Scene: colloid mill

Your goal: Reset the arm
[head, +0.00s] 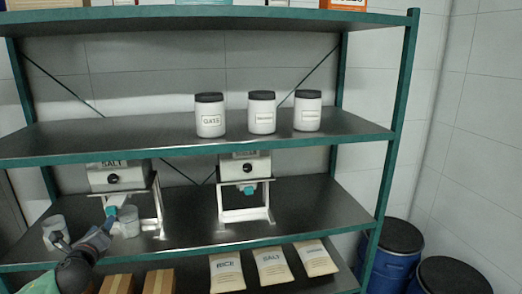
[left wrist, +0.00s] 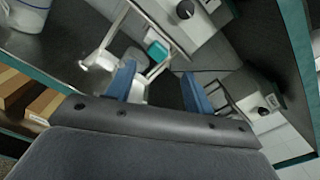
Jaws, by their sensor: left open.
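My left gripper (head: 104,226) reaches in from the lower left over the middle shelf, in front of the left colloid mill labelled SALT (head: 118,177). In the left wrist view its two blue fingertips (left wrist: 158,86) stand apart with nothing visible held between them. The mill's white stand and teal outlet (left wrist: 157,49) show beyond the fingers. A pale cup (head: 130,222) stands beside the gripper under this mill, and another pale container (head: 54,230) stands to its left. Whether the fingers touch the cup or the stand I cannot tell. My right gripper is not in view.
A second mill (head: 244,168) stands right of the first on the shelf (head: 190,215). Three white jars with black lids (head: 262,113) stand on the shelf above. Labelled bags (head: 272,266) and cardboard boxes (head: 158,281) lie below. Blue drums (head: 391,256) stand at right.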

